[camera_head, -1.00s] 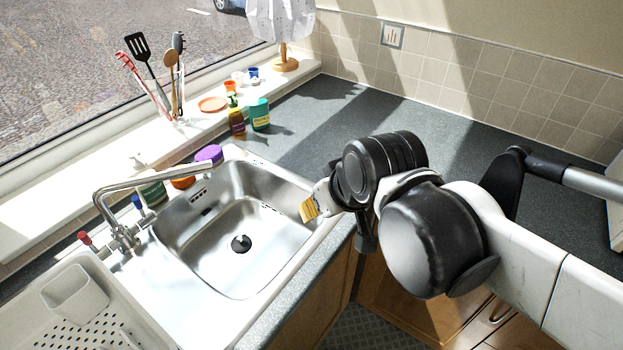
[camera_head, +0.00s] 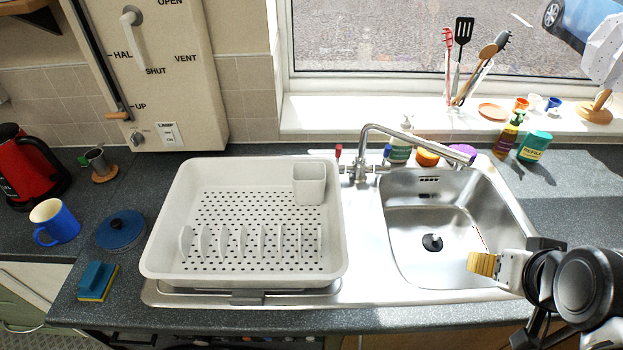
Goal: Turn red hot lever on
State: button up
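The red hot lever (camera_head: 338,151) stands upright on the left side of the chrome tap (camera_head: 362,165), behind the sink. The blue lever (camera_head: 387,152) is on the tap's right side. The spout reaches to the right over the sink basin. My gripper (camera_head: 482,264) is at the lower right, over the front right part of the sink, well apart from the red lever. Its yellowish fingertip pads point left. From this angle I cannot tell whether the fingers are apart.
A white dish rack (camera_head: 165,235) stands left of the tap. Bottles and a purple-lidded jar (camera_head: 462,153) stand behind the sink. Utensils in a holder (camera_head: 462,95) are on the windowsill. A blue mug (camera_head: 54,222), a red kettle (camera_head: 28,170) and a sponge (camera_head: 98,281) are at left. The space above the basin is clear.

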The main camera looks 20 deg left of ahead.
aim_at(341, 165)
jog(key=u, duration=0.9)
jog(key=i+j+z, duration=0.15)
jog(key=z, duration=0.2)
jog(key=i+j+z, duration=0.1)
jog(key=j+z, duration=0.2)
jog(key=j, duration=0.05)
